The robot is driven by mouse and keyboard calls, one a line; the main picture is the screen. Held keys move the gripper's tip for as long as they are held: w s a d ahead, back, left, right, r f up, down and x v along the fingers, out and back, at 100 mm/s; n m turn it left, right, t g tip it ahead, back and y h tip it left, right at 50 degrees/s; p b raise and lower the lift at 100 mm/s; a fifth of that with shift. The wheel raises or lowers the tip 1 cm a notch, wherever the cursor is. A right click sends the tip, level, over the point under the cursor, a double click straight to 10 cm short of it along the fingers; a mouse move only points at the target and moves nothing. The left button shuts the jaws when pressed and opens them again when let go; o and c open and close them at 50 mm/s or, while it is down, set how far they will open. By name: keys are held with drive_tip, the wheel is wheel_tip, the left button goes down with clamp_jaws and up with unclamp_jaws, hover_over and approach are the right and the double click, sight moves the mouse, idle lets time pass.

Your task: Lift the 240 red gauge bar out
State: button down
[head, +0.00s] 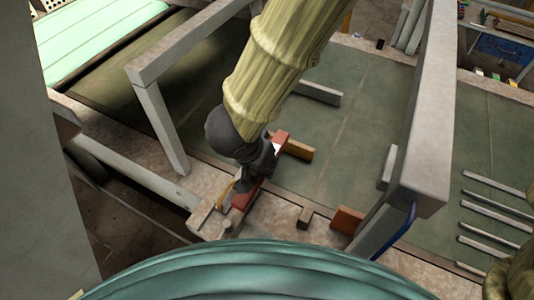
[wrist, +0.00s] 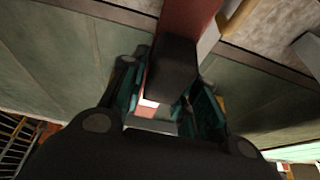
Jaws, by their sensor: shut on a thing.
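A red bar (head: 244,197) lies under my gripper (head: 259,172) at the edge of the green bed. Its near end shows below the fingers and a red end with a white patch shows above them. In the wrist view the red bar (wrist: 187,18) runs down to a dark middle part (wrist: 170,68) between the two fingers of my gripper (wrist: 168,97). The gripper is shut on the bar. No number is readable on it. The fingers hide its middle, and I cannot tell whether it is clear of the surface beneath.
An orange-brown block (head: 298,150) lies close to the bar's far end. A small dark block (head: 306,216) and a brown block (head: 346,219) lie to the right. Grey frames stand left (head: 162,128) and right (head: 425,110). Several grey bars (head: 490,208) lie far right. The green bed (head: 340,135) between is mostly clear.

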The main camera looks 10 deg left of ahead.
drive_tip(key=shift+s+a, duration=0.45)
drive_tip(key=shift+s, duration=0.9)
drive_tip(key=shift+s+a, duration=0.4)
drive_tip(key=shift+s, duration=0.9)
drive_tip(key=shift+s+a, duration=0.45)
drive_tip(key=shift+s, duration=0.9)
